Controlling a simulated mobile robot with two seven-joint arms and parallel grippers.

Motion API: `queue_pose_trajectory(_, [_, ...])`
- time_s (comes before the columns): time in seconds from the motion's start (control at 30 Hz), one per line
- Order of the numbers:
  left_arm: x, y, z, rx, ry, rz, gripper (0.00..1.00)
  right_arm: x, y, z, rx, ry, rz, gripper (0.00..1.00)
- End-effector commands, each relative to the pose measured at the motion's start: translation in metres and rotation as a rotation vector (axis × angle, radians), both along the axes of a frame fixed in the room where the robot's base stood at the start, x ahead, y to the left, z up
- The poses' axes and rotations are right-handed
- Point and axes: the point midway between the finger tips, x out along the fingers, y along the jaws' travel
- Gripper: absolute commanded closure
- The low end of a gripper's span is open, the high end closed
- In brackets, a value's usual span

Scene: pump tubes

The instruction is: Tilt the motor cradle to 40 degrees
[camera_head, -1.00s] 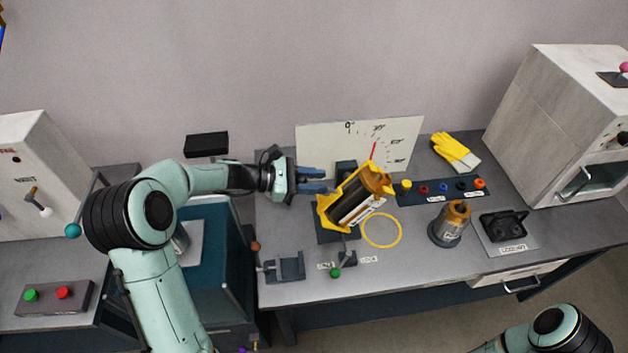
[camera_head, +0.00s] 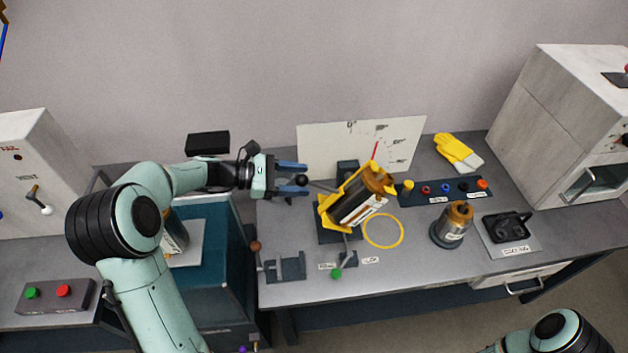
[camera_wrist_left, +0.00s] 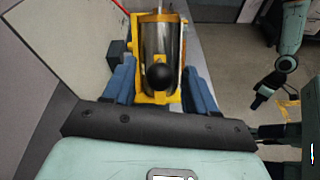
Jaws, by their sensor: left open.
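The yellow motor cradle (camera_head: 327,213) sits tilted on the bench with a brown-and-black motor (camera_head: 358,200) in it. A lever with a black ball knob (camera_head: 301,180) sticks out from its left side. My left gripper (camera_head: 304,181) is open, with its blue fingers apart on either side of the knob. In the left wrist view the knob (camera_wrist_left: 159,76) shows between the open fingers, in front of the cradle. A red pointer (camera_head: 375,150) stands against the white scale board (camera_head: 320,150); its marks are too small to read surely. My right gripper (camera_wrist_left: 263,97) shows small in the left wrist view.
A yellow ring (camera_head: 383,245) lies right of the cradle. A brown-topped pump part (camera_head: 452,225), a row of coloured plugs (camera_head: 445,189) and gloves (camera_head: 458,152) are farther right.

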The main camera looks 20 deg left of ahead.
Motion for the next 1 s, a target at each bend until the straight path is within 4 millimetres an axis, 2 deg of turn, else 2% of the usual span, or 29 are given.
queue_pose_trajectory(0.1, [-0.015, 0.025, 0.006, 0.003, -0.001, 0.004, 0.43, -0.004, 0.0, -0.004, 0.0, 0.004, 0.0, 1.0])
queue_pose_trajectory(0.3, [-0.032, 0.053, 0.017, 0.001, -0.001, 0.001, 0.43, -0.005, 0.0, -0.006, 0.0, 0.006, 0.0, 1.0])
queue_pose_trajectory(0.5, [-0.04, 0.065, 0.022, 0.0, 0.001, -0.002, 0.43, -0.006, 0.0, -0.006, 0.0, 0.007, 0.0, 1.0])
queue_pose_trajectory(0.77, [-0.041, 0.065, 0.022, 0.0, -0.001, -0.002, 0.43, -0.006, 0.0, -0.006, 0.0, 0.007, 0.0, 1.0])
queue_pose_trajectory(0.93, [-0.041, 0.064, 0.02, 0.002, 0.004, -0.003, 0.95, -0.006, 0.0, -0.006, 0.0, 0.007, 0.0, 1.0])
queue_pose_trajectory(0.97, [-0.041, 0.064, 0.018, 0.003, 0.006, -0.003, 1.0, -0.006, 0.0, -0.006, 0.0, 0.007, 0.0, 1.0])
queue_pose_trajectory(1.0, [-0.04, 0.063, 0.016, 0.006, 0.009, -0.004, 1.0, -0.006, 0.0, -0.006, 0.0, 0.007, 0.0, 1.0])
